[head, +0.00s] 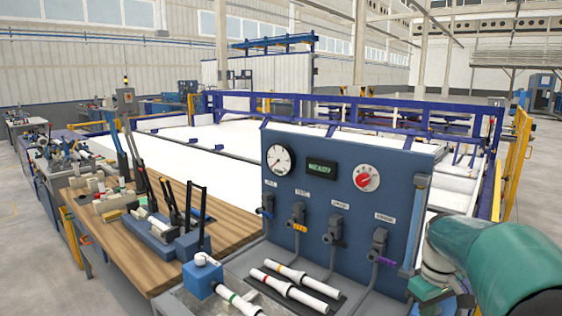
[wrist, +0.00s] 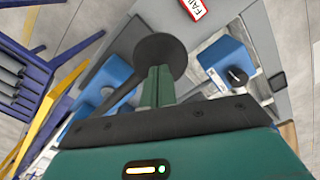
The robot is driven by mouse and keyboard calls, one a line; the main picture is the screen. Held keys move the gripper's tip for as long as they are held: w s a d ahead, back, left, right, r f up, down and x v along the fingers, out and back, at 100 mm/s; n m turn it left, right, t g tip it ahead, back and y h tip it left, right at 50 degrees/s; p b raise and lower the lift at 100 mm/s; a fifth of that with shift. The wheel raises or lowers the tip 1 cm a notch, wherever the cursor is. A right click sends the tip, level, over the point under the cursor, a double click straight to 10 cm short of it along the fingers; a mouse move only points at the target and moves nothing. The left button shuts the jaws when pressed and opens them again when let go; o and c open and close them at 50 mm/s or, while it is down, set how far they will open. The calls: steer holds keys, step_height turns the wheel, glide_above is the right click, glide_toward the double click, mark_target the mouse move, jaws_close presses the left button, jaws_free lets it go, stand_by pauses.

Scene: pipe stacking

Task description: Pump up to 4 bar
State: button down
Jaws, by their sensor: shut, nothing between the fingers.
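The blue test panel (head: 340,215) carries a round white gauge (head: 279,159), whose needle is too small to read surely. Beside it are a green-lettered display (head: 321,169) that seems to read READY and a red knob (head: 367,179). In the wrist view, my gripper (wrist: 158,85) is shut with nothing between its green fingers. A dark round disc (wrist: 160,56) shows just past the fingertips; I cannot tell whether they touch. A dark bar runs from near it to the lower left. In the head view my arm is at the right, its gripper mostly hidden. I cannot identify the pump for sure.
White banded pipes (head: 295,286) lie in front of the panel. A blue block (head: 201,278) stands left of them, near upright black levers (head: 188,205) on the wooden bench (head: 100,235). Hoses hang below the panel's fittings. A red-edged FAIL label (wrist: 193,8) shows in the wrist view.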

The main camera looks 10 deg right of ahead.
steer(key=shift+w+d+f, duration=0.1)
steer(key=shift+f, duration=2.1)
steer(key=shift+w+d+f, duration=0.1)
steer(key=shift+f, duration=2.1)
steer(key=r, duration=0.8)
steer(key=shift+s+a, duration=0.25)
steer(key=shift+r, duration=0.5)
steer(key=shift+w+d+f, duration=0.1)
steer(key=shift+f, duration=2.2)
steer(key=shift+w+d+f, duration=0.1)
steer(key=shift+f, duration=2.15)
steer(key=r, duration=0.8)
steer(key=shift+s+a+r, duration=0.15)
steer(key=shift+s+a, duration=0.1)
steer(key=shift+r, duration=0.4)
